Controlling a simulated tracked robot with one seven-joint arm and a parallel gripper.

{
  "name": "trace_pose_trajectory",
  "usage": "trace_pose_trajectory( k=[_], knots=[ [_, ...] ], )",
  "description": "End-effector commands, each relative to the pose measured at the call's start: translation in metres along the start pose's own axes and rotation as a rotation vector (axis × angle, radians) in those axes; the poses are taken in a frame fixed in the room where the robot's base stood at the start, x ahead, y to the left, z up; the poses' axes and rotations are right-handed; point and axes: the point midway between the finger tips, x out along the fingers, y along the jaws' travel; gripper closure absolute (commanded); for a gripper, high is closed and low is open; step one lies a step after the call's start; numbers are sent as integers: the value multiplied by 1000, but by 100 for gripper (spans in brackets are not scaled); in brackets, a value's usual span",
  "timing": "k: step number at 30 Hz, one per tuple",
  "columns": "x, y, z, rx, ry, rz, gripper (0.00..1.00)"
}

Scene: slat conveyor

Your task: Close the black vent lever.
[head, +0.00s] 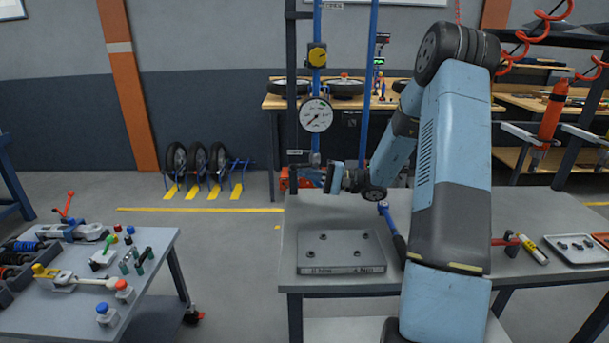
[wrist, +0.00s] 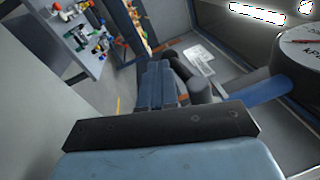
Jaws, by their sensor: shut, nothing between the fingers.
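My gripper (head: 331,178) is at the lower part of the vertical blue pipe, below the round gauge, in the head view. In the wrist view its two blue fingers (wrist: 158,80) are together, with nothing between them. A black rounded part, which looks like the vent lever (wrist: 196,88), lies right beside the fingers at the end of the blue pipe (wrist: 255,93). I cannot tell whether the fingers touch it. In the head view the lever is small and largely hidden around my gripper, so its angle is unclear.
A grey steel plate (head: 341,253) and a blue-handled tool (head: 392,232) lie on the bench. A cluttered side table (head: 150,262) stands left, with open floor between.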

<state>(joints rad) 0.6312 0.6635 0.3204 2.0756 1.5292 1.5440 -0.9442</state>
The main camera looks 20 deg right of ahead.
Motion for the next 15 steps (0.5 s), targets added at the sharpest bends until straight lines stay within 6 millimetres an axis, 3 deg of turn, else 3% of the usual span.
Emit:
trace_pose_trajectory(
  k=[10, 15],
  knots=[
    [-2, 0, 0, 0, 1, 0, 100],
    [-18, 0, -1, 0, 2, 0, 100]
  ],
)
